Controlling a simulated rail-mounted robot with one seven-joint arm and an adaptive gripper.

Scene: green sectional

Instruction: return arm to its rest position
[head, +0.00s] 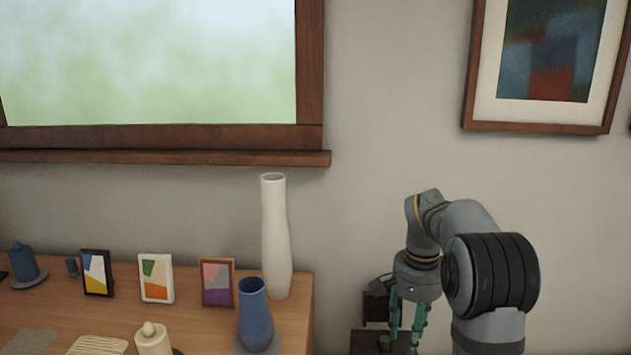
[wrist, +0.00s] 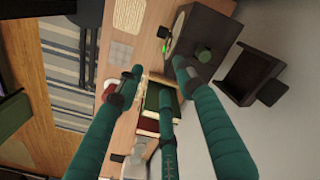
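My arm (head: 490,275) stands at the right of the head view, bent over at the top with its wrist hanging down. My gripper (head: 401,338) points down at the lower edge of that view, right of the wooden cabinet. Its teal fingers also show in the wrist view (wrist: 158,75), spread apart with nothing visible between their tips. Beyond them, at some depth, lie several books (wrist: 158,107) and a dark box (wrist: 198,38). The gripper appears clear of these things.
A wooden tabletop (head: 210,325) at left holds a tall white vase (head: 275,240), a blue vase (head: 255,315) and small picture frames (head: 217,283). A dark brown open box (wrist: 250,73) shows at right in the wrist view. The wall behind my arm is bare below a framed picture (head: 548,125).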

